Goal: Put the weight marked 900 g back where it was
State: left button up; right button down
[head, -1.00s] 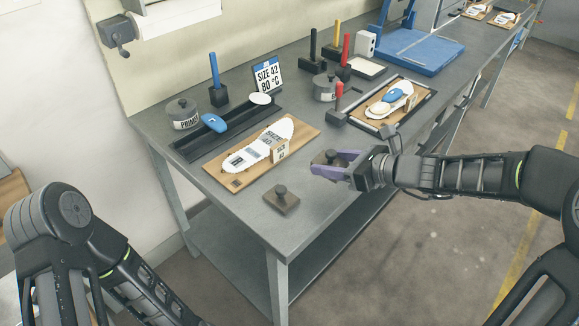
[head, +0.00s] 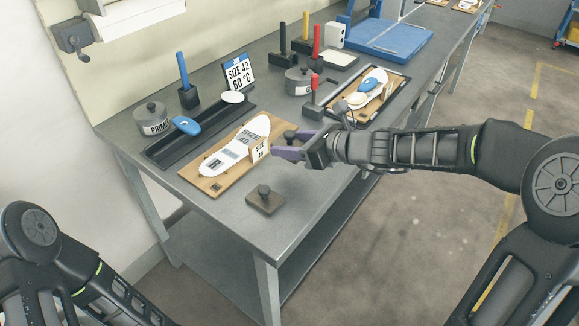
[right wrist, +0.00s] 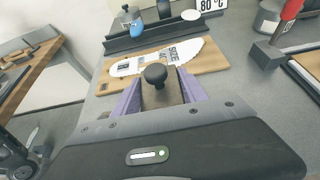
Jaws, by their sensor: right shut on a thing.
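My right gripper (head: 290,147), with purple fingers, is shut on a dark weight with a round knob (head: 290,134). The knob (right wrist: 155,75) and brownish body (right wrist: 160,96) show between the fingers in the right wrist view. No gram marking is readable on either weight. My left gripper is out of view.
A white insole (head: 235,145) lies on the board. A framed insole board (head: 393,99) is to the right. The bench's front corner (head: 262,245) is clear.

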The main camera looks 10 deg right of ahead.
aim_at(289, 171)
jog(key=shift+f, duration=0.35)
jog(key=shift+f+b, duration=0.8)
jog(key=shift+f, duration=1.75)
jog(key=shift+f, duration=0.15)
jog(key=c, duration=0.6)
grip_release()
